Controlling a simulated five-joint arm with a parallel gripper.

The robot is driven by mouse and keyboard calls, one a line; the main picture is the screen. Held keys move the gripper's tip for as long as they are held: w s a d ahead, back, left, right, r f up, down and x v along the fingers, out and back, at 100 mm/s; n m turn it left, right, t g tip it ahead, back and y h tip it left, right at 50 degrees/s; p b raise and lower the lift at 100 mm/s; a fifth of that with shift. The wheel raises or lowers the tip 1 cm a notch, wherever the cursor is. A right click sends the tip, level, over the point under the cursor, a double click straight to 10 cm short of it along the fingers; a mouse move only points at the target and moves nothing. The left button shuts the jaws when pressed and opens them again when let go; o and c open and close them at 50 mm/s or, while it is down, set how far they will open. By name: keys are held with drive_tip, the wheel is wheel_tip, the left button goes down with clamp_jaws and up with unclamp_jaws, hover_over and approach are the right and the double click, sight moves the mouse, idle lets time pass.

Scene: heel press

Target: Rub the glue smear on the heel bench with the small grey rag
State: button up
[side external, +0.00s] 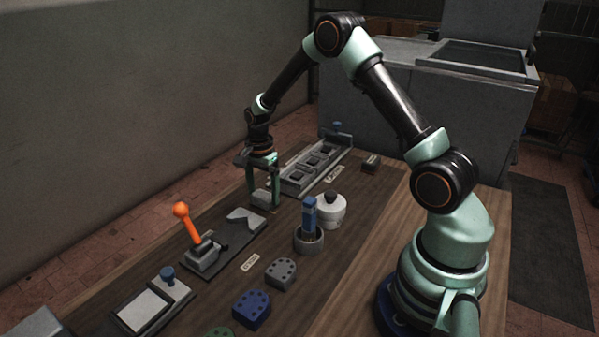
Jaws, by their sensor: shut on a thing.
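My gripper (265,198) points down over the dark wooden bench (330,250), left of the picture's centre. Its green fingers are shut on a small grey thing, which looks like the grey rag (261,197). The rag is low, at or just above the bench surface; I cannot tell whether it touches. I cannot make out the glue smear; it may be hidden under the gripper or too faint to see.
An orange-knobbed lever (190,226) on a plate stands in front-left of my gripper. A white pot (331,210) and a cup with a blue-handled tool (309,222) stand to the right. A grey slotted tray (318,163) lies behind. Grey (281,273) and blue (251,309) heel blocks lie in front.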

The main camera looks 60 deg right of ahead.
drive_tip(key=s, duration=0.5)
drive_tip(key=shift+w, duration=3.55)
drive_tip(key=shift+s+r, duration=0.1)
drive_tip(key=shift+r, duration=3.95)
